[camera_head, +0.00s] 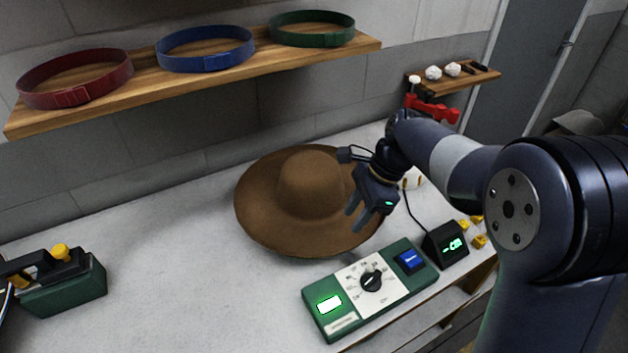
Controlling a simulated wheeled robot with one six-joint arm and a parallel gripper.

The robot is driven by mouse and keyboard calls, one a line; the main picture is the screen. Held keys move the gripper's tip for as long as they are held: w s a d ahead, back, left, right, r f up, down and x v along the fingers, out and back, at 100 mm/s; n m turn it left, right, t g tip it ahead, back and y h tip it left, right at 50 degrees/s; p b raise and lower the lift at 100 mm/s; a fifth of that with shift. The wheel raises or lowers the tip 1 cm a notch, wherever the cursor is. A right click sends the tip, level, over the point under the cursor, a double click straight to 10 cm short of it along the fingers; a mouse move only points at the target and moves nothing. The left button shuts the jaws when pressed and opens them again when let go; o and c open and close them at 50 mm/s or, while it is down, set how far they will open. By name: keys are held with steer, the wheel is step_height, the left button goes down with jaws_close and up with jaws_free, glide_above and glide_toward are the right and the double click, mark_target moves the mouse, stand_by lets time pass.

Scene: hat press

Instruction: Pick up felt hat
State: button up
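The brown felt hat (304,185) lies on the table, crown up, with its wide brim spread flat. Its right side is partly hidden behind my arm's end. My gripper (354,222) is over the right part of the brim in the picture, with its two fingers pointing down and apart. Nothing shows between the fingers. Whether the fingertips touch the brim or hover above it, I cannot tell.
A green control box (325,325) with a dial stands in front of the hat, beside a small black display (445,245). A green device (65,290) stands at left. A wooden shelf (200,82) holds three bands. The table's left middle is clear.

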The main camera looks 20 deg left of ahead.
mark_target(334, 249)
steer(key=p+x, duration=0.2)
steer(key=x, duration=0.8)
steer(key=shift+s+d+f, duration=0.1)
steer(key=shift+s+f, duration=0.05)
steer(key=shift+f, duration=0.05)
steer(key=shift+c, duration=0.2)
jaws_close()
